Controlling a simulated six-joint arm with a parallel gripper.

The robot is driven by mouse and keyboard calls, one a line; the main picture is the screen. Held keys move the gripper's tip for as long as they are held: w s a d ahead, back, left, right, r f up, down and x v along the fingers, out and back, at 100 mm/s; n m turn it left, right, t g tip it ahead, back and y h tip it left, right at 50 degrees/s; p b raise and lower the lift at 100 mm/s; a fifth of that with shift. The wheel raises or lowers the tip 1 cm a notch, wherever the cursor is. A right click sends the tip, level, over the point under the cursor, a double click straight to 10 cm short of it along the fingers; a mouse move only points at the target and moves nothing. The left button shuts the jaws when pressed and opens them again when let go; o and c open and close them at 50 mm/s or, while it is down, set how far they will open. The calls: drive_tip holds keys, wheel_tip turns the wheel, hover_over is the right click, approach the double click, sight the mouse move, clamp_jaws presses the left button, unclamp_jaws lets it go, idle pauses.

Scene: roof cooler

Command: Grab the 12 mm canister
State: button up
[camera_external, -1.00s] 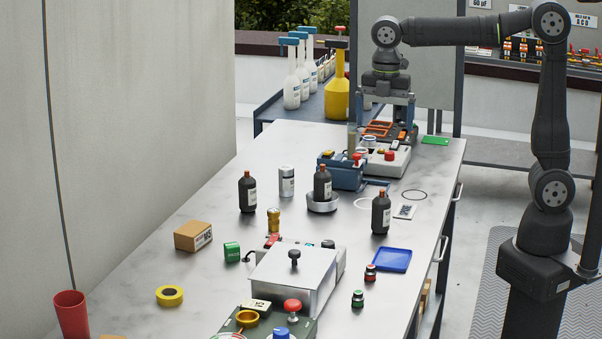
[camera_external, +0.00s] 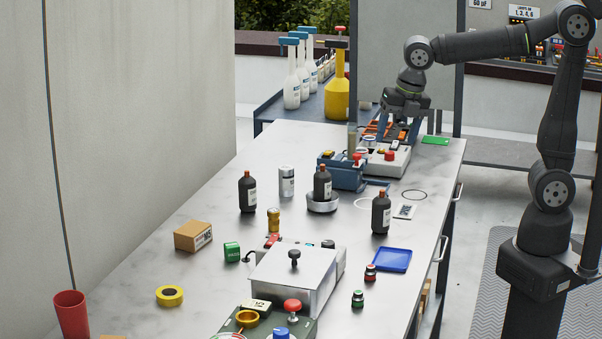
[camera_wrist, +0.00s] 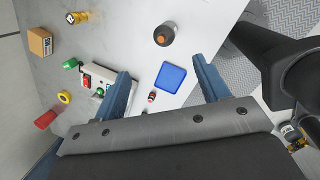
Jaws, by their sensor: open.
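No 12 mm marking is legible, so I cannot tell which canister is meant. A silver canister with a pale label (camera_external: 287,181) stands upright on the bench, and a smaller gold canister (camera_external: 273,220) stands nearer. The gold one also shows at the top left of the wrist view (camera_wrist: 77,17). My gripper (camera_external: 400,135) is over the far end of the bench, away from these. In the wrist view its blue fingers (camera_wrist: 160,67) are apart with nothing held between them.
Dark bottles (camera_external: 247,192) stand around the silver canister, one in a metal dish (camera_external: 322,204). A blue device (camera_external: 343,172) and grey control box (camera_external: 390,160) are near my gripper. A metal-lidded box (camera_external: 290,275), cardboard box (camera_external: 193,236) and blue tray (camera_external: 391,260) stand nearer.

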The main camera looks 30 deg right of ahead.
drive_tip(key=s+d+f+n+t+y, duration=0.2)
drive_tip(key=s+d+f+n, duration=0.15)
drive_tip(key=n, duration=0.55)
drive_tip(key=n+y, duration=0.1)
drive_tip(key=n, duration=0.1)
approach(377, 206)
drive_tip(key=shift+t, duration=0.3)
drive_tip(key=w+f, duration=0.2)
drive_tip(key=f, duration=0.1)
drive_tip(key=w+f, duration=0.1)
drive_tip(key=f, duration=0.1)
drive_tip(key=shift+w+d+f, duration=0.1)
drive_tip(key=shift+w+d, duration=0.1)
drive_tip(key=shift+a+x, duration=0.2)
drive_tip(key=shift+x, duration=0.8)
drive_tip(key=shift+a+x, duration=0.15)
drive_tip(key=shift+x, duration=0.8)
drive_tip(key=shift+w+a+f, duration=0.15)
drive_tip(key=shift+a+f, duration=0.15)
drive_tip(key=shift+f, duration=0.25)
drive_tip(key=shift+c, duration=0.2)
drive_tip(key=c, duration=1.1)
drive_tip(key=shift+c, duration=0.6)
drive_tip(key=shift+r, duration=0.15)
